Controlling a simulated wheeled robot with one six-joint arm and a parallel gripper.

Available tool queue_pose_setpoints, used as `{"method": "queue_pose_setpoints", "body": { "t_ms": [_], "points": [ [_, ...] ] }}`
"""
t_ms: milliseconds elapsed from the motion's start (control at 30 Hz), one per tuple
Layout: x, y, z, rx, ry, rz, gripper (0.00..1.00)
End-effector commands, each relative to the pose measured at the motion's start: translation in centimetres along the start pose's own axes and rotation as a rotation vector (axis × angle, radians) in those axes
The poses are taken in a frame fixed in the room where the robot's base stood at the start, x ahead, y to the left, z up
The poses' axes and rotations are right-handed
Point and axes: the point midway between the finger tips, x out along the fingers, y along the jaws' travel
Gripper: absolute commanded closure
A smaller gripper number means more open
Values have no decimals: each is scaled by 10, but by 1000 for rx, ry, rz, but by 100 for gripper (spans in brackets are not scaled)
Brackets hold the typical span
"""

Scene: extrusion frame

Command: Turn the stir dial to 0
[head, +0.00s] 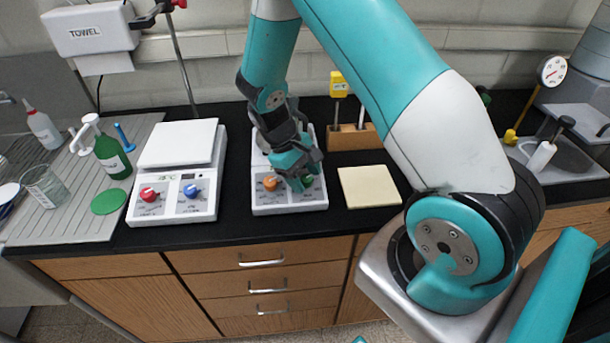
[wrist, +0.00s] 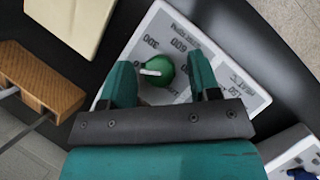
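The green dial (head: 307,180) is at the right of the front panel of the second white hotplate (head: 262,199). In the wrist view the green dial (wrist: 163,71) has a white mark pointing left, and the upside-down printed numbers beside it look like 300 and 600. My gripper (head: 298,174) is over this dial. In the wrist view my gripper (wrist: 160,66) has one finger on each side of the dial, with a gap at least on the right. Its fingers are open. The orange dial (head: 270,184) is on the left of the same panel.
Another white hotplate (head: 178,172) with red and blue dials stands to the left. A pale yellow pad (head: 368,187) lies close to the right. A wooden rack (head: 352,138) stands behind the pad. The counter's front edge is close to the hotplates.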

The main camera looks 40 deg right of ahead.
Motion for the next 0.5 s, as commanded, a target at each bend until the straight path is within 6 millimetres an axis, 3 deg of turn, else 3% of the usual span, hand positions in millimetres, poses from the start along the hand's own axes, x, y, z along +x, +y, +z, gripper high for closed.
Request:
{"method": "queue_pose_setpoints", "body": {
  "t_ms": [267,500],
  "points": [
    [-4,0,0,1,-1,0,44],
    [-48,0,-2,1,5,2,44]
  ]
}}
